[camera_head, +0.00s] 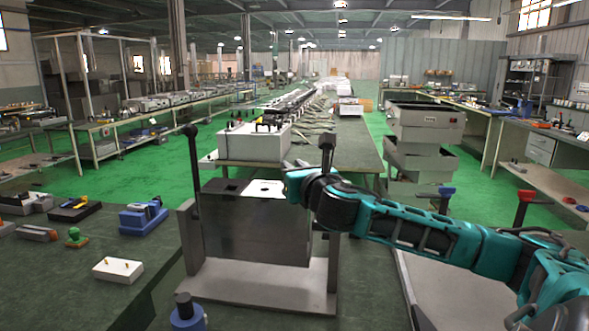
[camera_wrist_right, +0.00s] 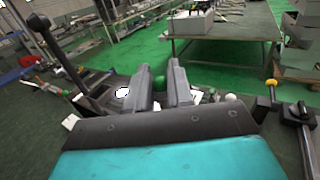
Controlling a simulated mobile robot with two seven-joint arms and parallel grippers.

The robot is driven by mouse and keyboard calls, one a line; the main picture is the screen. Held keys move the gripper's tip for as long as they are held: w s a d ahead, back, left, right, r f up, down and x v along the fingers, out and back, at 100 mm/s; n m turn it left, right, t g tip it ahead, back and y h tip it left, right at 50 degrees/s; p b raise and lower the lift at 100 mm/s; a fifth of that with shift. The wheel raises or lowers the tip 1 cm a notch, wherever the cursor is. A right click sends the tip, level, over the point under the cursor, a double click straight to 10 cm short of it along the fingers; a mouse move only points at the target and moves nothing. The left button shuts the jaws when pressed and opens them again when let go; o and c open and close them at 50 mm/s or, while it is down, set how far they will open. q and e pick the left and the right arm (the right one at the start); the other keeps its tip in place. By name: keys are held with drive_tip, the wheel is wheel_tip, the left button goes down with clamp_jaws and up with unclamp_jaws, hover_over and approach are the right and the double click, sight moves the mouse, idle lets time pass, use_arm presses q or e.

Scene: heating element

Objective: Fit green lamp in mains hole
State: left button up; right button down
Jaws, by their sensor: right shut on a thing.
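My right gripper (camera_head: 291,178) is over the top of a grey metal box (camera_head: 255,228), close to the white panel (camera_head: 263,188) on it. In the right wrist view, my right gripper (camera_wrist_right: 159,72) has both fingers closed around a small round green thing, the green lamp (camera_wrist_right: 160,82). The lamp is hidden in the head view. White patches of the panel (camera_wrist_right: 123,92) show beside the fingers. I cannot make out the mains hole, nor whether the lamp touches the panel. My left gripper is not in view.
A black-knobbed lever (camera_head: 194,165) rises at the box's left, and another (camera_head: 327,152) at its right. The workbench (camera_head: 60,285) at left holds a green-knobbed piece (camera_head: 75,237), a white block (camera_head: 118,269) and a blue device (camera_head: 143,217). Grey bins (camera_head: 424,125) stand behind.

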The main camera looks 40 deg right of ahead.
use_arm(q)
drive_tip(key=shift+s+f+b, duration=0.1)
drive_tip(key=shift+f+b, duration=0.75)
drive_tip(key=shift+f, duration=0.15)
use_arm(e)
drive_tip(key=shift+f, duration=1.6)
drive_tip(key=c, duration=0.9)
unclamp_jaws()
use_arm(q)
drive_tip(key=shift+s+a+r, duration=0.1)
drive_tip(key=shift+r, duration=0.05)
use_arm(e)
drive_tip(key=shift+s, duration=0.1)
